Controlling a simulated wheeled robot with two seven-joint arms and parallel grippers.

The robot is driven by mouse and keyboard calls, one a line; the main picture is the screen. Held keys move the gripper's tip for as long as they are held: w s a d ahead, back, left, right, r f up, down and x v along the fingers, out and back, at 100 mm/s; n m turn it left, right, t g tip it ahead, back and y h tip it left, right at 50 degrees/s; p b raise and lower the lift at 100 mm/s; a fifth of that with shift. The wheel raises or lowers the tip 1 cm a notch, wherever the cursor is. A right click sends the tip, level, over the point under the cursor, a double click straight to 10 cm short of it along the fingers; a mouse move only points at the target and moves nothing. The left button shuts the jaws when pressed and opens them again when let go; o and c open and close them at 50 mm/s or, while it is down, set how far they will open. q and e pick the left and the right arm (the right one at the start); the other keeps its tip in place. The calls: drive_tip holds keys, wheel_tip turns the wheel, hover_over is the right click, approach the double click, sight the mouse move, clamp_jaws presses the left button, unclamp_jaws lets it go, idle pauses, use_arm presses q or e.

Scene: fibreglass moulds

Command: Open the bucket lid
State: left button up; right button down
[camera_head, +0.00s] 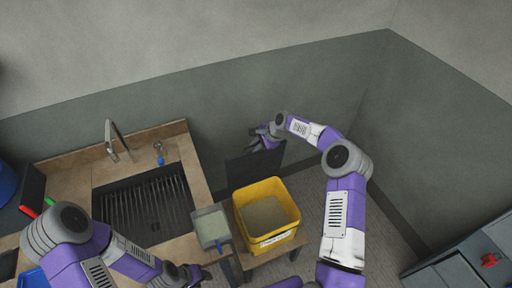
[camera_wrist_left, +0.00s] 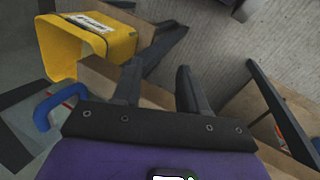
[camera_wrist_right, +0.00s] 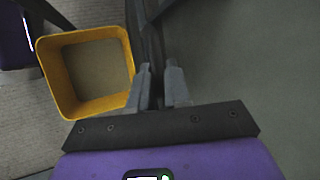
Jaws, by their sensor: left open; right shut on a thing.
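The yellow bucket (camera_head: 265,236) stands on a small wooden stand, its top uncovered and its greyish-beige inside showing. It also shows in the left wrist view (camera_wrist_left: 50,48) and the right wrist view (camera_wrist_right: 60,85). My right gripper (camera_head: 268,136) is shut on a dark flat panel, seemingly the lid (camera_head: 250,168), behind the bucket. The panel stands steeply up, away from the bucket's opening. In the right wrist view the panel (camera_wrist_right: 150,45) is edge-on between the fingers (camera_wrist_right: 155,88). My left gripper (camera_head: 196,274) is open and empty, low and left of the bucket; its fingers (camera_wrist_left: 158,88) are apart.
A pale tray (camera_head: 211,226) with a blue-handled tool lies left of the bucket. A wooden counter (camera_head: 68,180) with a dark sink (camera_head: 150,205) and tap (camera_head: 113,140) is at left. A grey cabinet (camera_head: 450,272) stands at lower right. Floor right of the bucket is clear.

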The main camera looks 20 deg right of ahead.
drive_tip(key=shift+f, duration=0.1)
drive_tip(key=c, duration=1.2)
unclamp_jaws()
drive_tip(key=shift+s, duration=0.15)
drive_tip(key=shift+o, duration=0.2)
